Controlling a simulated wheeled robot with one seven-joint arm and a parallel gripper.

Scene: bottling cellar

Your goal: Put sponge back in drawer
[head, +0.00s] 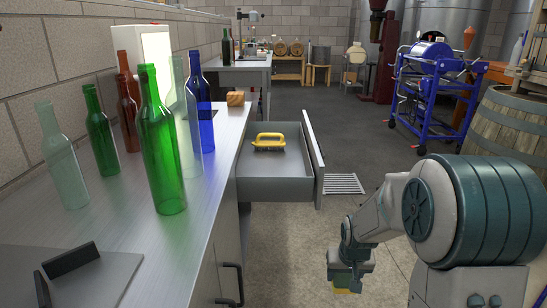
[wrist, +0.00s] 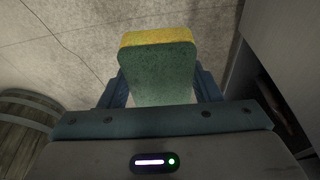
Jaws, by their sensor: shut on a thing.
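My gripper (wrist: 161,92) is shut on a sponge (wrist: 158,75), green on its broad face with a yellow layer at the far edge. In the head view my gripper (head: 346,282) hangs low over the floor, and a bit of the yellow of the sponge (head: 343,291) shows beneath it. The grey drawer (head: 276,189) stands pulled open from the steel counter, farther off and to the left of my gripper. A brush with a yellow handle (head: 268,140) lies inside the drawer toward its back.
Several glass bottles, among them a green one (head: 165,150) and a blue one (head: 201,100), stand on the counter (head: 110,225) at left. A small wooden block (head: 235,98) sits near the drawer. A barrel (head: 510,130) stands at right.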

